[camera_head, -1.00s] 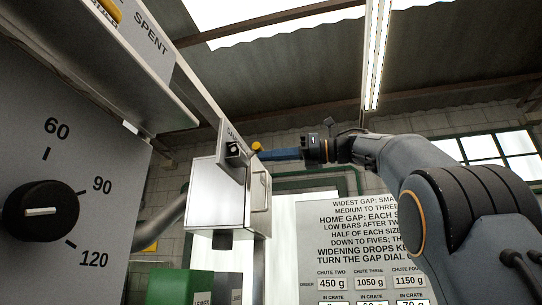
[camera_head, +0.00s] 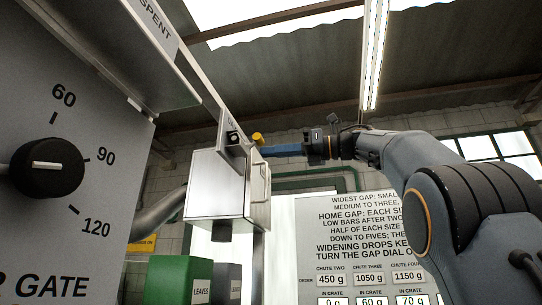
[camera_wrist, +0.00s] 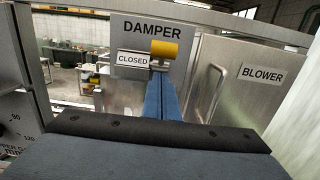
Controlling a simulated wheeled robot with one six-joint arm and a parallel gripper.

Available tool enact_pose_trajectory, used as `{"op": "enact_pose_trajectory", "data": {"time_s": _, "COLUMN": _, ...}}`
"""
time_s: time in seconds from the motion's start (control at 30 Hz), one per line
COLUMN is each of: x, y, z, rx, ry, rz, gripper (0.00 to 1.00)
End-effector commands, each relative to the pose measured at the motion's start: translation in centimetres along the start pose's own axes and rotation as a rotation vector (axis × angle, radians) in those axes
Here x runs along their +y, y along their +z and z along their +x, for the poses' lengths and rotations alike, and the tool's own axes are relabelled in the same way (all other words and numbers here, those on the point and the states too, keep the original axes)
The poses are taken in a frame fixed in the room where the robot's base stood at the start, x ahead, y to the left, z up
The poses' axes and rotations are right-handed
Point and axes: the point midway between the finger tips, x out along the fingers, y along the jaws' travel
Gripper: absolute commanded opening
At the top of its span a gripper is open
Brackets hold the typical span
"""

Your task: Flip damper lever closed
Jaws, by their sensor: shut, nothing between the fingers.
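The damper lever's yellow knob (camera_wrist: 165,50) shows in front of the damper plate (camera_wrist: 180,28), just right of the CLOSED label (camera_wrist: 132,58). The knob also shows in the head view (camera_head: 257,138), at the side of the metal blower box (camera_head: 215,185). My gripper (camera_wrist: 158,74) has its blue fingers together and empty. Its tips lie just below the knob in the wrist view and partly hide the lever's stem. In the head view my gripper (camera_head: 264,151) points left at the lever. I cannot tell whether it touches.
The BLOWER panel (camera_wrist: 250,75) with a curved handle stands right of the lever. A gap dial (camera_head: 46,168) is on the large grey panel at left. A green LEAVES bin (camera_head: 180,280) and an instruction board (camera_head: 350,230) are below and beyond.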

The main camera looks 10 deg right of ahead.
Motion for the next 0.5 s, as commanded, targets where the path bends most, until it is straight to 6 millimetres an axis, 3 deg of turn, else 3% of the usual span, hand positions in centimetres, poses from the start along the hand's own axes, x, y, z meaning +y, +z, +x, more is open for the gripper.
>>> {"op": "enact_pose_trajectory", "data": {"time_s": 0.1, "x": -0.2, "y": -1.9, "z": -0.2, "rx": 0.011, "ry": 0.005, "rz": 0.006, "gripper": 0.0}}
{"op": "enact_pose_trajectory", "data": {"time_s": 0.5, "x": -0.4, "y": 3.0, "z": -6.5, "rx": 0.014, "ry": 0.001, "rz": 0.008, "gripper": 0.0}}
